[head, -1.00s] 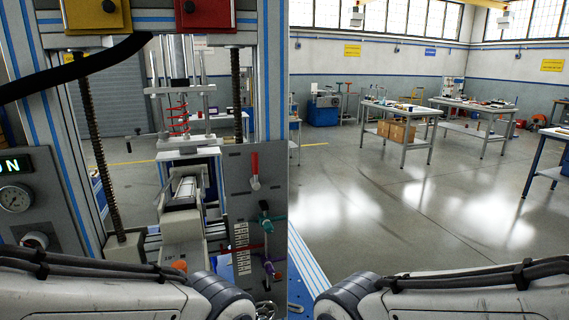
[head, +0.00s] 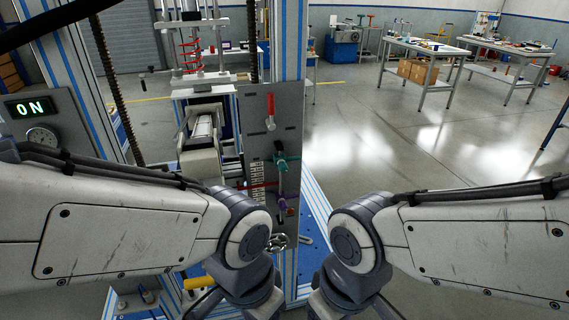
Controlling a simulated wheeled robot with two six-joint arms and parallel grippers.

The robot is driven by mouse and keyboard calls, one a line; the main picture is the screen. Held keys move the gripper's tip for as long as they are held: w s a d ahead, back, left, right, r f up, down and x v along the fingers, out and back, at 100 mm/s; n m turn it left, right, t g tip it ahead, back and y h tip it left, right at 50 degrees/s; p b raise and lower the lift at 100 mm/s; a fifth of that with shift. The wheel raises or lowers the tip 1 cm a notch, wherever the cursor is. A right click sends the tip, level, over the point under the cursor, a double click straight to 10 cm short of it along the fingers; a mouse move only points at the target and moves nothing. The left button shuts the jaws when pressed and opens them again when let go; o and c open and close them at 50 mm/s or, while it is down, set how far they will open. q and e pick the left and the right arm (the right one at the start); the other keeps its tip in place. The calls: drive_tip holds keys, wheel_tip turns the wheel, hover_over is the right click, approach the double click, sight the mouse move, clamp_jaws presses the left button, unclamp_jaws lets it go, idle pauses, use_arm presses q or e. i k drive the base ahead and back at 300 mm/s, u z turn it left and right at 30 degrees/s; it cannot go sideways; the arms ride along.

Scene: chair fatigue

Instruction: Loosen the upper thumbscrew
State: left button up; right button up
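The upper thumbscrew appears to be the teal knob (head: 280,163) on the grey front panel (head: 258,135) of the test machine. A purple knob (head: 281,203) sits below it, on what looks like the same upright rod. A pale scale (head: 257,198) with a red pointer stands just left of them. Both my arms reach in from the sides at the bottom, and their wrist joints lie below and in front of the panel. Both grippers are below the picture edge. Nothing of mine visibly touches the knobs.
A red-handled lever (head: 270,112) is above the teal knob, and a handwheel (head: 278,241) is below the purple one. A blue-striped upright (head: 289,60) stands beside the panel. An ON display (head: 30,107) and a gauge (head: 41,136) are at left. Open floor lies right, before workbenches (head: 425,47).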

sight(283, 166)
drive_tip(key=k, duration=1.15)
drive_tip(key=u, duration=0.5)
drive_tip(key=i, duration=0.6)
drive_tip(key=u, duration=0.05)
